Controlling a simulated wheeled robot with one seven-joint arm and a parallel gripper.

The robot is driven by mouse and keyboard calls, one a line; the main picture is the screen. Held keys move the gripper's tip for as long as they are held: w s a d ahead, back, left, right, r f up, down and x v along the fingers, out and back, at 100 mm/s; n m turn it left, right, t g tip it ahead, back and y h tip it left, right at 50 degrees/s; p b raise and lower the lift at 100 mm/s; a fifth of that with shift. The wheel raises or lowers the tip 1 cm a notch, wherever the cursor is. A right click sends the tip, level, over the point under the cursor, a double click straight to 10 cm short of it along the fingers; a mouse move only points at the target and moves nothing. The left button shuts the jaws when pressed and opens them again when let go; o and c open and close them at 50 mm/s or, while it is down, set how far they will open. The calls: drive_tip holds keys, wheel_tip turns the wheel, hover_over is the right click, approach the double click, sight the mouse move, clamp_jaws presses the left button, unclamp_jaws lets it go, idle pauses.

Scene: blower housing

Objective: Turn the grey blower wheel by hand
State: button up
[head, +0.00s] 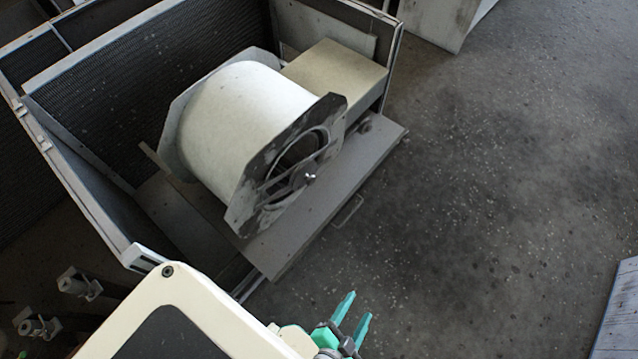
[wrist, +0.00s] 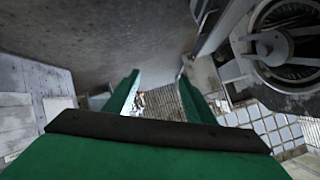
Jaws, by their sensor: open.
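The grey blower wheel (head: 298,150) sits inside the round opening of the blower housing (head: 243,125), a pale drum with dark, worn side plates. Only part of the wheel shows, behind a bracket with a shiny hub (head: 310,178). In the wrist view the wheel (wrist: 290,12) is at the upper right, cut off by the picture's edge. My gripper (head: 357,312) is open and empty, with teal fingers. In the head view it is below and right of the opening, apart from the housing. In the wrist view the wheel is right of the fingers (wrist: 160,88).
The housing stands on a metal shelf (head: 330,200) in an open cabinet (head: 75,185) with dark mesh panels. A beige box (head: 335,72) sits behind the drum. The concrete floor (head: 480,190) on the right is clear. A pale panel (head: 617,318) stands at the lower right.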

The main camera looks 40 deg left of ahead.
drive_tip(key=w+a+f+m+g+y, duration=0.1)
drive_tip(key=w+f+m, duration=0.1)
drive_tip(key=f, duration=0.4)
drive_tip(key=w+a+f+m+g+y, duration=0.1)
drive_tip(key=w+a+f+m+g, duration=0.15)
drive_tip(key=f, duration=0.45)
drive_tip(key=m+g+y, duration=0.7)
drive_tip(key=m+y, duration=0.2)
drive_tip(key=y, duration=0.7)
approach(313, 181)
drive_tip(key=a, duration=0.8)
drive_tip(key=shift+w+a+r, duration=0.15)
drive_tip(key=shift+w+a, duration=0.1)
drive_tip(key=shift+a, duration=0.15)
